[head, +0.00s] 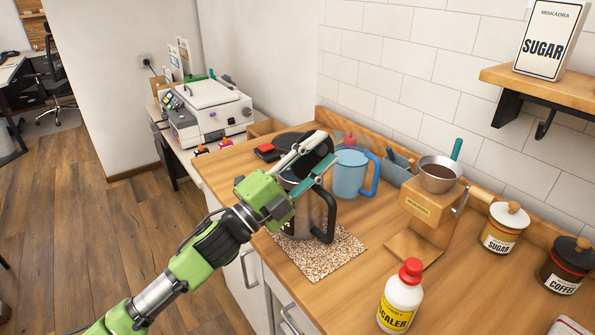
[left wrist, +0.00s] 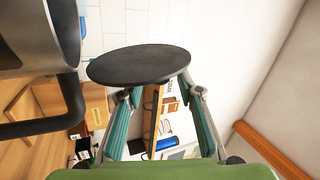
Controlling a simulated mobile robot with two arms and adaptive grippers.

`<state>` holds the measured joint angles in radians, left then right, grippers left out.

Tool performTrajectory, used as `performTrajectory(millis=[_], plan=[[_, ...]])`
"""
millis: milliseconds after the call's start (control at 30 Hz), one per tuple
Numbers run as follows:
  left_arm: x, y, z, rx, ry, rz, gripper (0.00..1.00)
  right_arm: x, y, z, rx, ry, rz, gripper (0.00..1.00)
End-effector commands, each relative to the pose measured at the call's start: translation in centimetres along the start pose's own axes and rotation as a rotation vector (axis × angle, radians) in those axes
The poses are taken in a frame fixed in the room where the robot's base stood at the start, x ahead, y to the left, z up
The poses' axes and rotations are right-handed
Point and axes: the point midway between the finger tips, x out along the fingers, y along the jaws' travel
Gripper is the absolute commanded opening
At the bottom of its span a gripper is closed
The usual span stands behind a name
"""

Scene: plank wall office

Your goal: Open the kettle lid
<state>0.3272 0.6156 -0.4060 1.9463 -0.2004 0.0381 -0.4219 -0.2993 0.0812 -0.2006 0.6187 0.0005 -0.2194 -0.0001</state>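The kettle (head: 318,214) is a dark metal one with a black handle, standing on a speckled mat (head: 330,259) on the wooden counter. Its round black lid (head: 318,153) looks tilted up above the body, and it also shows in the left wrist view (left wrist: 138,65) as a dark disc. My left gripper (head: 313,160) is at the kettle's top, beside the lid. Its two fingers are spread apart, with the lid just at or beyond their tips; I cannot tell if they touch it. The kettle's body and handle (left wrist: 62,112) show at the left there. My right gripper is out of view.
A blue mug (head: 350,174) stands close behind the kettle. A coffee grinder (head: 427,212) with a metal bowl and a red-capped descaler bottle (head: 401,297) stand to the right. Sugar (head: 503,228) and coffee (head: 564,266) jars are farther right. A wall shelf is above.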

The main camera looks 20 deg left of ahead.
Motion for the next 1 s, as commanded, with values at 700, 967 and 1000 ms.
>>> performTrajectory(millis=[700, 967, 1000], plan=[[-10.5, 0.1, 0.0, 0.0, 0.0, 0.002, 0.34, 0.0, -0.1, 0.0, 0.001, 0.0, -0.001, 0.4], [-10.8, 0.0, 0.0, 0.001, 0.001, 0.001, 0.34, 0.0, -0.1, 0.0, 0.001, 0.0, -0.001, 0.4], [-10.8, 0.0, 0.0, 0.001, 0.001, 0.001, 0.34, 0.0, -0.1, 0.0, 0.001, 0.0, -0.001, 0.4]])
